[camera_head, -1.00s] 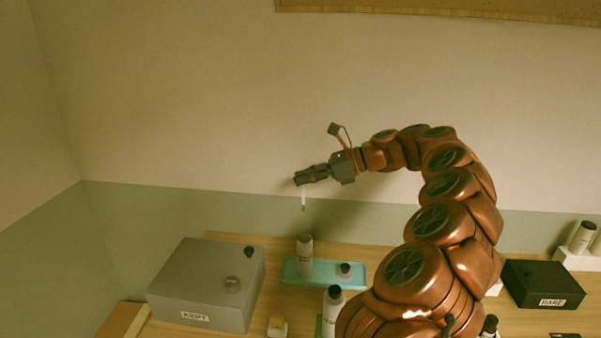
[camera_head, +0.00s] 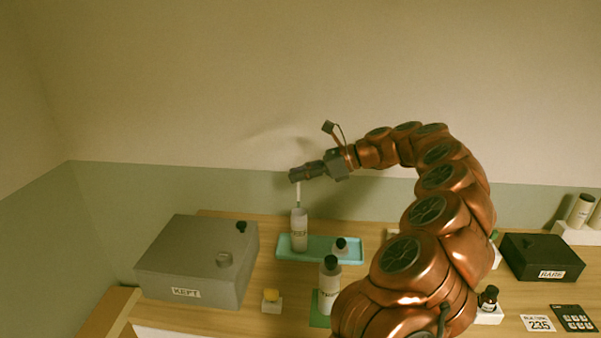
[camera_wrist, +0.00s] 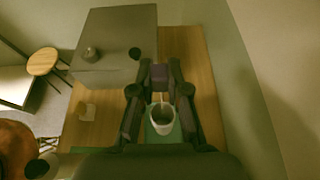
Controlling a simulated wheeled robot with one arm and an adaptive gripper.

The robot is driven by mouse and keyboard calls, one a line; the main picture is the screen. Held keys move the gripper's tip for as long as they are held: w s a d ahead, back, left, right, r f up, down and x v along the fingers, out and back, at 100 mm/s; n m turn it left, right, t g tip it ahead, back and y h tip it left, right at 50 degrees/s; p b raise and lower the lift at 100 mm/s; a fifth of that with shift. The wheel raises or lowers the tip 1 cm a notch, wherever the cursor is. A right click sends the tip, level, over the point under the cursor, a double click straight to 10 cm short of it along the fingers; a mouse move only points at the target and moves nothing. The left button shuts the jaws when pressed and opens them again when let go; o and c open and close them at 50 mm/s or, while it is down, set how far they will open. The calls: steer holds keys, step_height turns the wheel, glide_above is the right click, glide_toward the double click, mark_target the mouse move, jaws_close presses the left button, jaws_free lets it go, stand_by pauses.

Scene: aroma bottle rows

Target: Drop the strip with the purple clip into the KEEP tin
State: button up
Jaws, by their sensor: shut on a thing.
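My gripper (camera_head: 294,175) is shut on a thin white strip (camera_head: 298,194), which hangs down from its jaws. In the wrist view a purple block, which looks like the clip (camera_wrist: 160,74), sits between the fingertips. The strip's lower end meets the mouth of a pale bottle (camera_head: 299,232), and I cannot tell how far it reaches inside. The wrist view looks down into the bottle's open mouth (camera_wrist: 161,113). The grey tin (camera_head: 209,287) to the left has a label that reads KEPT, with a round knob and a small dark piece on top.
A black RARE box (camera_head: 543,258) is at right. A wall rises behind.

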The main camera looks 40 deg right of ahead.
step_height(320, 180, down, 9)
steer(key=b, duration=0.7)
steer(key=shift+r, duration=0.2)
steer(key=o, duration=0.8)
steer(key=shift+s+d+p, duration=0.8)
steer(key=shift+s+d, duration=0.75)
steer(key=shift+d, duration=0.2)
steer(key=shift+s+d+p, duration=0.75)
steer(key=shift+s+d, duration=0.75)
steer(key=shift+d, duration=0.2)
